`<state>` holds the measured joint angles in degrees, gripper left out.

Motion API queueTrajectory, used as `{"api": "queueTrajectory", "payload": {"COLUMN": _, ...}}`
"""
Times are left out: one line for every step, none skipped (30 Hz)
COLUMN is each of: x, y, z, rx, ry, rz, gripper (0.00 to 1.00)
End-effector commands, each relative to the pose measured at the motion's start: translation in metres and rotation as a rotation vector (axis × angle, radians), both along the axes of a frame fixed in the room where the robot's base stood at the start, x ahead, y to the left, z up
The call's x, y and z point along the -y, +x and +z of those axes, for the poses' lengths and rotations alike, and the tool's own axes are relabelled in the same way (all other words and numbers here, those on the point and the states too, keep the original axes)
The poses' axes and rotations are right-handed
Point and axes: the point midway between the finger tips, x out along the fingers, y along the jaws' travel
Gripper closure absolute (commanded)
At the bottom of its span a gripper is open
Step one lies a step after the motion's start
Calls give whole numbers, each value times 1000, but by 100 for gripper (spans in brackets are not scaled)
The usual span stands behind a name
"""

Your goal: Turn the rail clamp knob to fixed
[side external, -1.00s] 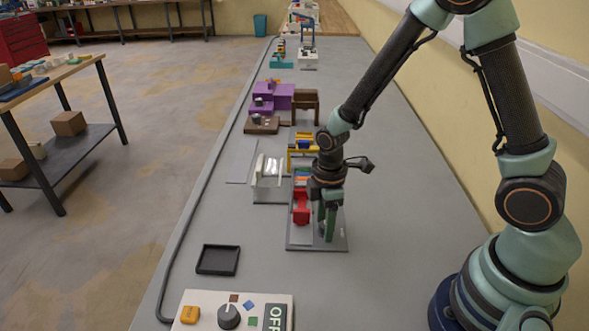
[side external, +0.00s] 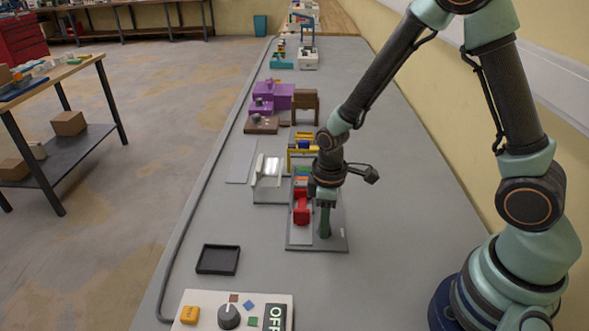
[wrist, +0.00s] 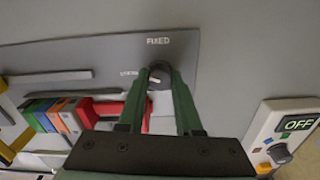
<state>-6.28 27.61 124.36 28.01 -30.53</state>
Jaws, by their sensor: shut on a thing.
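The rail clamp knob (wrist: 158,79) is a small dark round knob with a pale mark on its face. It sits on a grey plate (wrist: 80,56), which also shows in the side external view (side external: 316,246). The word FIXED is printed above the knob in the wrist view, and a smaller, blurred label lies to its left. The pale mark looks tilted; its pointing end is unclear. My gripper (wrist: 158,76) is shut on the knob, one green finger on each side. In the side external view my gripper (side external: 325,234) points down at the plate and hides the knob.
A red block (side external: 301,208) and several coloured blocks stand on the plate left of my gripper. A white panel with OFF lettering (side external: 237,312) and a black tray (side external: 218,260) are nearer the camera. The bench right of the plate is clear.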

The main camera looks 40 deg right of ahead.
Motion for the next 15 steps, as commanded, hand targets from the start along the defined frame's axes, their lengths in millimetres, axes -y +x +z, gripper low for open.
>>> {"api": "queueTrajectory", "payload": {"x": 0, "y": 0, "z": 0, "rx": 0, "ry": 0, "rz": -46, "gripper": 100}}
{"api": "queueTrajectory", "payload": {"x": 0, "y": 0, "z": 0, "rx": 0, "ry": 0, "rz": -74, "gripper": 100}}
{"api": "queueTrajectory", "payload": {"x": 0, "y": 0, "z": 1, "rx": 0, "ry": 0, "rz": -113, "gripper": 100}}
{"api": "queueTrajectory", "payload": {"x": 0, "y": 0, "z": 1, "rx": 0, "ry": 0, "rz": -141, "gripper": 100}}
{"api": "queueTrajectory", "payload": {"x": 0, "y": 0, "z": 1, "rx": 0, "ry": 0, "rz": -169, "gripper": 100}}
{"api": "queueTrajectory", "payload": {"x": 0, "y": 0, "z": 1, "rx": -1, "ry": -1, "rz": -208, "gripper": 100}}
{"api": "queueTrajectory", "payload": {"x": 0, "y": 0, "z": 1, "rx": -1, "ry": -1, "rz": -236, "gripper": 100}}
{"api": "queueTrajectory", "payload": {"x": 0, "y": 0, "z": 1, "rx": -1, "ry": -1, "rz": -264, "gripper": 100}}
{"api": "queueTrajectory", "payload": {"x": 0, "y": 0, "z": 1, "rx": -1, "ry": -1, "rz": -302, "gripper": 100}}
{"api": "queueTrajectory", "payload": {"x": 0, "y": 0, "z": 1, "rx": -1, "ry": -1, "rz": -330, "gripper": 100}}
{"api": "queueTrajectory", "payload": {"x": 0, "y": 0, "z": 1, "rx": -1, "ry": -1, "rz": -357, "gripper": 100}}
{"api": "queueTrajectory", "payload": {"x": 0, "y": 0, "z": 1, "rx": -1, "ry": -1, "rz": -394, "gripper": 100}}
{"api": "queueTrajectory", "payload": {"x": 0, "y": 0, "z": 1, "rx": -1, "ry": -1, "rz": -420, "gripper": 100}}
{"api": "queueTrajectory", "payload": {"x": 0, "y": 0, "z": 1, "rx": -1, "ry": -1, "rz": -445, "gripper": 100}}
{"api": "queueTrajectory", "payload": {"x": 0, "y": 0, "z": 1, "rx": -1, "ry": -1, "rz": -479, "gripper": 100}}
